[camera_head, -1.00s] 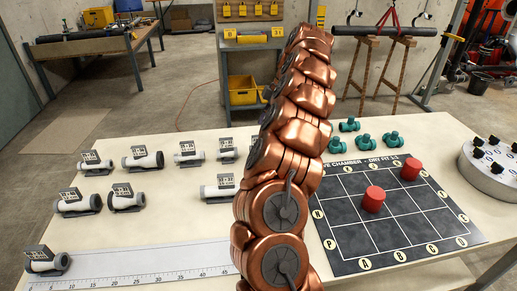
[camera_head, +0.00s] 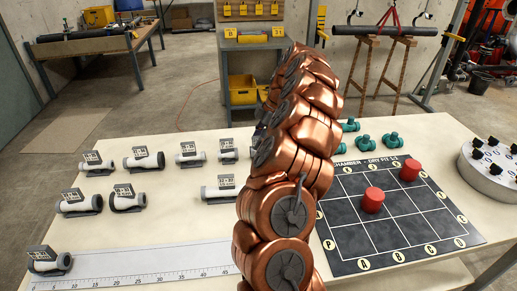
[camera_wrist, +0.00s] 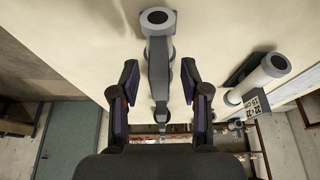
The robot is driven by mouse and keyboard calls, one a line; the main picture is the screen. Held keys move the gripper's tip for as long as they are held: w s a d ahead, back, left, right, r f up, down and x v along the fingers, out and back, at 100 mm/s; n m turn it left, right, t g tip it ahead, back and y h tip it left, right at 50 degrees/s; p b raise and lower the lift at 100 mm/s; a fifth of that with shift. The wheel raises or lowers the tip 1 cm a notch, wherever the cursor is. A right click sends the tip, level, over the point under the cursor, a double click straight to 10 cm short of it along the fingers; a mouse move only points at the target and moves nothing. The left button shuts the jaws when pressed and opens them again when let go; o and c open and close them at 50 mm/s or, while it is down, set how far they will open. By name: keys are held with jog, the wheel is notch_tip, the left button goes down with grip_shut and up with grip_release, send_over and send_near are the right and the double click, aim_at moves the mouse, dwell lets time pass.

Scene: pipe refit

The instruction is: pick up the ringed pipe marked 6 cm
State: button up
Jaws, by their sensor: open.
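Several white pipes lie in cradles with small marker plates on the left of the table in the head view. Two seem to have dark bands: the back-row pipe (camera_head: 147,161) and a middle-row pipe (camera_head: 128,202). The markings are too small to read there, so I cannot tell which is 6 cm. My gripper (camera_wrist: 160,75) is open in the wrist view, and its fingers stand either side of a grey-ended pipe (camera_wrist: 158,22). That pipe's marking is not visible. I cannot see contact. In the head view my gripper is hidden.
A pale pipe with a marker plate (camera_wrist: 262,78) lies right of my gripper. A ruler strip (camera_head: 150,268) runs along the table front. A dark grid board (camera_head: 345,240) with red cylinders and teal fittings (camera_head: 390,139) lie to the right. My arm blocks the table's middle.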

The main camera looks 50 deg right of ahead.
jog(key=shift+c, duration=0.3)
grip_shut()
jog(key=shift+r, duration=0.1)
dwell(0.4)
